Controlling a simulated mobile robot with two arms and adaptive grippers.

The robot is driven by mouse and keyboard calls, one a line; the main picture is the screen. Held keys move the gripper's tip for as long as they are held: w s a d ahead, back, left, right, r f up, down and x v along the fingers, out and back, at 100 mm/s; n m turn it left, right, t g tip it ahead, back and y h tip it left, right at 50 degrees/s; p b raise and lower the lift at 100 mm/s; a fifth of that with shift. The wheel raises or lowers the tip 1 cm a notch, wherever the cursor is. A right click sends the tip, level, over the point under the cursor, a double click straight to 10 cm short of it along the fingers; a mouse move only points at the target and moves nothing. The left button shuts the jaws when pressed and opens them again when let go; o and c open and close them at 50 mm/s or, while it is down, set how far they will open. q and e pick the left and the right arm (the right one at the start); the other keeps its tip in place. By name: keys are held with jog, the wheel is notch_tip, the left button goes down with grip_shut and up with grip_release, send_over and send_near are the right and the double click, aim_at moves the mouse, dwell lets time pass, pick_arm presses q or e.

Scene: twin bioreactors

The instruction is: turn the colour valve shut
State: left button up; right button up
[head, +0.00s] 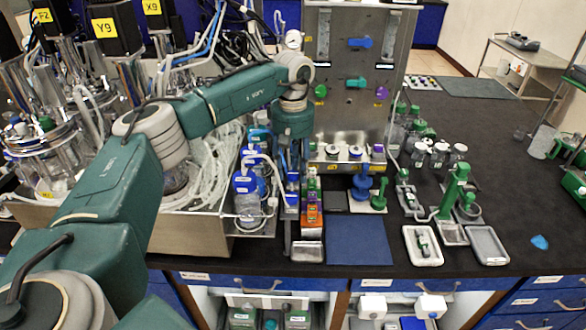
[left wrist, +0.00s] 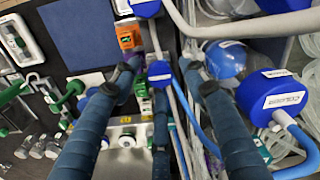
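My left gripper (head: 292,190) points down behind the front row of small parts, beside the blue-capped bottles. In the left wrist view its two dark fingers (left wrist: 160,75) are spread apart. Between them show a blue round part (left wrist: 159,72) and thin tubing; I cannot tell whether either finger touches them. I cannot tell which valve is the colour valve. The steel panel carries a blue handle (head: 360,43), a teal handle (head: 356,82), a green knob (head: 320,91) and a purple knob (head: 381,93). My right gripper is not in view.
Blue-capped bottles (head: 246,205) with hoses stand close left of the gripper. An orange block (head: 311,218) and a blue mat (head: 358,240) lie to its right. A blue stand (head: 363,185), a green stand (head: 455,190) and trays (head: 423,246) stand farther right. The black bench beyond is mostly clear.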

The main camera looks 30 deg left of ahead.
aim_at(293, 173)
pick_arm(q)
notch_tip(293, 173, up, 12)
dwell(0.6)
dwell(0.5)
